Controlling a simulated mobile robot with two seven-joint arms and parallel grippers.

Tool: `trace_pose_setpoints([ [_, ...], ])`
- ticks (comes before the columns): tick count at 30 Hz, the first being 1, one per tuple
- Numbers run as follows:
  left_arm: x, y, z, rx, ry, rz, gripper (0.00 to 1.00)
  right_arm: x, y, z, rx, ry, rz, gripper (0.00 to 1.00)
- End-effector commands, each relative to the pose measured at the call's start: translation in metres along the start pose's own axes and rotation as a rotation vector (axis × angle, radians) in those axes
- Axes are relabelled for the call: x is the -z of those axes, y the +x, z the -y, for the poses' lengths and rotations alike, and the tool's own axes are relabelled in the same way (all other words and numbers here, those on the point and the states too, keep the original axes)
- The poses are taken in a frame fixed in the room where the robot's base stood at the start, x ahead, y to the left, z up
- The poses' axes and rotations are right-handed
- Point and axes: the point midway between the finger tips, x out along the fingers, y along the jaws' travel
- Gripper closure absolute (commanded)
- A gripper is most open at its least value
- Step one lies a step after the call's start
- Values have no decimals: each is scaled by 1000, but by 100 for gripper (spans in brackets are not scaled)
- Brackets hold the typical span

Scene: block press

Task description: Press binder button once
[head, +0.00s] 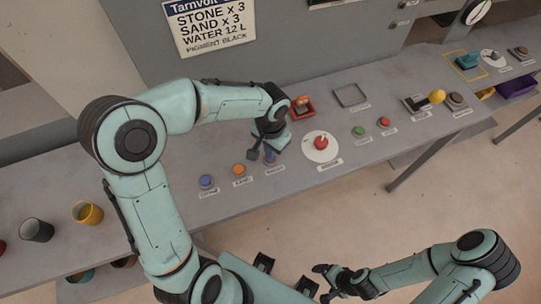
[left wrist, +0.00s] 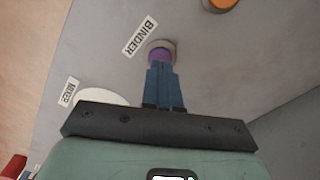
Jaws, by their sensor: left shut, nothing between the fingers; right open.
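The purple binder button (left wrist: 160,53) sits in a round grey base beside a white label reading BINDER (left wrist: 140,37). In the head view the button (head: 270,159) is partly hidden by my left gripper (head: 262,152). My left gripper is shut and empty and points down at the button. In the left wrist view its blue fingers (left wrist: 163,70) overlap the button's near side; I cannot tell whether they touch it or press it down. My right gripper (head: 322,282) is open and empty, low in the head view, away from the bench.
An orange button (head: 239,169) and a blue button (head: 206,181) lie left of the binder button. A red button on a white disc (head: 320,147) is to the right. Green (head: 358,132) and red (head: 384,122) buttons stand farther right. A red tray (head: 302,107) is behind.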

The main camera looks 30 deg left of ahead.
Motion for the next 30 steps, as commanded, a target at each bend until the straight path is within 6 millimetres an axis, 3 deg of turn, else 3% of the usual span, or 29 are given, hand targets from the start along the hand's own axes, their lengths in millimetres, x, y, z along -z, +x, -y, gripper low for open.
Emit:
trace_pose_setpoints([
  [30, 0, 16, 0, 0, 0, 1, 100, -5, 14, -7, -3, 3, 8, 10],
])
